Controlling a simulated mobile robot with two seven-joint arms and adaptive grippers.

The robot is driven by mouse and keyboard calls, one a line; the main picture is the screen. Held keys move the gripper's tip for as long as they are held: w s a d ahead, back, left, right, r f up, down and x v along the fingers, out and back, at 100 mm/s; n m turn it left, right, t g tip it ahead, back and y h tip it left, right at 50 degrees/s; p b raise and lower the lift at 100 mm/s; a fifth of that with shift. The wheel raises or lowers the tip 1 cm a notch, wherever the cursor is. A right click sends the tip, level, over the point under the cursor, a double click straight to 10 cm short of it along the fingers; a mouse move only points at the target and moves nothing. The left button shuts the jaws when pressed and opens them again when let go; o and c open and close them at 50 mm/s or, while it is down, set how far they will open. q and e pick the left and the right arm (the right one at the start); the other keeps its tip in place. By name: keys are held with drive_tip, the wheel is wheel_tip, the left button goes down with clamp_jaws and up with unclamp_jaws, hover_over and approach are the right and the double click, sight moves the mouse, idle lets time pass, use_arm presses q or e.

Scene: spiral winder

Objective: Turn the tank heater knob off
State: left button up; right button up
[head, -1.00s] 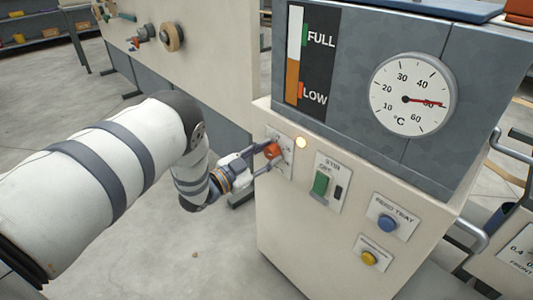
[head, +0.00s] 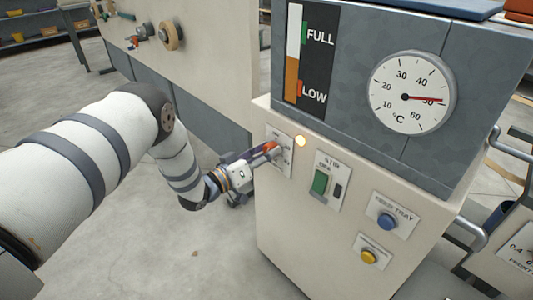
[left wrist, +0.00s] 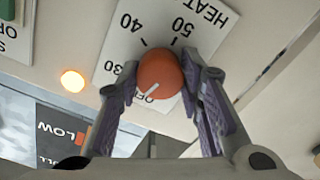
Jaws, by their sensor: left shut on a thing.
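The tank heater knob is a round orange-red knob (left wrist: 158,74) on a white plate (left wrist: 120,42) marked 30, 40, 50, HEAT and OFF. In the left wrist view the plate appears upside down. The knob's white pointer line lies at the OFF marking. In the head view the knob (head: 270,146) is partly hidden by my left gripper (head: 267,151) on the front of the beige cabinet. The left gripper's two fingers are shut on the knob, one on each side. My right gripper is not in view.
A lit amber lamp (head: 300,141) sits just beside the knob plate. A green STIR switch (head: 320,182), a blue button (head: 387,221) and a yellow button (head: 369,257) are further right. The dial (head: 411,92) reads about 50 °C. A beige panel (head: 215,50) stands behind my left arm.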

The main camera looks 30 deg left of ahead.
use_arm(q)
drive_tip(key=shift+n, duration=1.6)
drive_tip(key=o, duration=1.2)
drive_tip(key=shift+c, duration=0.2)
drive_tip(key=v, duration=1.2)
